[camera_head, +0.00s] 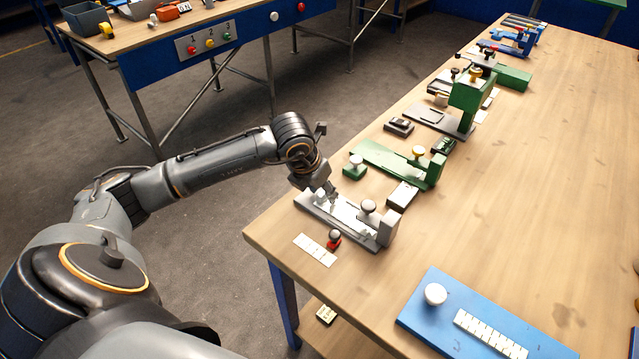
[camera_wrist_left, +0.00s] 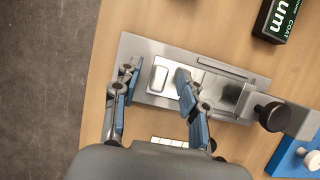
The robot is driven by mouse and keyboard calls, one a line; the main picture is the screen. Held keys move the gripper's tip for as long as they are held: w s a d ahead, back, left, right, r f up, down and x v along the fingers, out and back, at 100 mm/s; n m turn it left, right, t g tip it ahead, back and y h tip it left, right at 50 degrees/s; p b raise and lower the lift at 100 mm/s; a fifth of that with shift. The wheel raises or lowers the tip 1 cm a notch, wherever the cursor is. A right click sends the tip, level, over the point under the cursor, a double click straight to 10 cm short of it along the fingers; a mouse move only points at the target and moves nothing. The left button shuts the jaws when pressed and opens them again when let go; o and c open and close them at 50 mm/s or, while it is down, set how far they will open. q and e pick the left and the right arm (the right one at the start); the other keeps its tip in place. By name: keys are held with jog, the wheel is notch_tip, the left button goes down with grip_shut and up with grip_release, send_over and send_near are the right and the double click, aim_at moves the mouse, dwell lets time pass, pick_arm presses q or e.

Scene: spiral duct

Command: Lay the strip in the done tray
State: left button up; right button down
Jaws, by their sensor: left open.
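A pale flat piece (camera_wrist_left: 213,88) lies along the fixture, partly behind one finger. A white segmented strip (camera_head: 315,249) lies on the table beside the fixture. Another (camera_head: 490,334) lies on a blue board (camera_head: 440,320). I cannot tell which thing is the done tray.
A red knob piece (camera_head: 334,239) stands near the fixture. A green fixture (camera_head: 390,161), a tall green press (camera_head: 468,100) and blue tools (camera_head: 513,40) line the table's left side. Another bench (camera_head: 190,30) stands across the floor.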

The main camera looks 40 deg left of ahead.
pick_arm(q)
jog(key=c, duration=0.9)
jog(key=shift+w+a+r+b, duration=0.15)
jog(key=shift+a+b, duration=0.6)
jog(key=shift+a, duration=2)
jog(key=shift+w+r, duration=0.1)
jog(key=shift+r, duration=0.05)
notch_tip(320, 180, up, 7)
jog(key=p, duration=0.3)
